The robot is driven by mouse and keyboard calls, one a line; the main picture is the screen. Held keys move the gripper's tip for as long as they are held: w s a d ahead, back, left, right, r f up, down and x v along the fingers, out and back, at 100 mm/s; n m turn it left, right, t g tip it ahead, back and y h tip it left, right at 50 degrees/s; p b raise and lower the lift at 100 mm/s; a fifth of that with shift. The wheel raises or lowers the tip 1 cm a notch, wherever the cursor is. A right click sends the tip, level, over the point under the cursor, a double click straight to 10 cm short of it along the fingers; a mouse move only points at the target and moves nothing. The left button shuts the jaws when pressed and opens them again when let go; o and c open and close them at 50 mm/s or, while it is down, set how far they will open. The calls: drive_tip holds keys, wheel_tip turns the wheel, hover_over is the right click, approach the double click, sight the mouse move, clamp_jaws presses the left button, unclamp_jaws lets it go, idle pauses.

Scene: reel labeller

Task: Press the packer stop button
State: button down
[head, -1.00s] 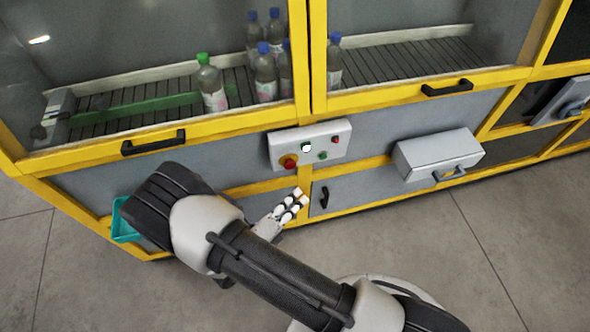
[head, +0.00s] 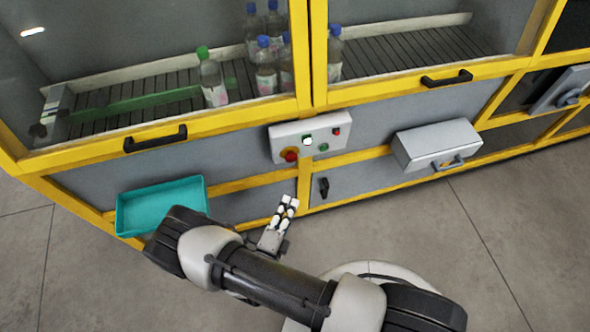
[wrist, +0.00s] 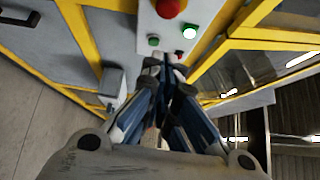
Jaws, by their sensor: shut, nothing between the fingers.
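A light grey control box (head: 285,134) is fixed to the machine front. It carries a large red mushroom button (head: 290,155) on yellow, a white lit button (head: 307,140), a green button (head: 323,147) and a small red button (head: 336,131). No label is legible, so I cannot tell which one is the packer stop. My gripper (head: 291,202) is shut and empty, below the box and apart from it. In the wrist view the shut gripper (wrist: 172,66) points toward the box (wrist: 147,22), its fingers overlapping the box's lower part; the small red button (wrist: 180,55) shows just past the fingertips.
Yellow frame bars and black door handles (head: 155,139) surround the box. A teal tray (head: 160,207) is at the left, near my arm. A grey drawer-like box (head: 437,146) juts out at the right. Bottles (head: 212,78) stand behind the glass. The floor in front is bare.

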sight(291, 156)
drive_tip(key=w+a+b+x, duration=0.1)
drive_tip(key=a+x, duration=0.1)
drive_tip(key=x, duration=0.9)
drive_tip(key=shift+w, duration=0.4)
drive_tip(key=shift+a, duration=0.1)
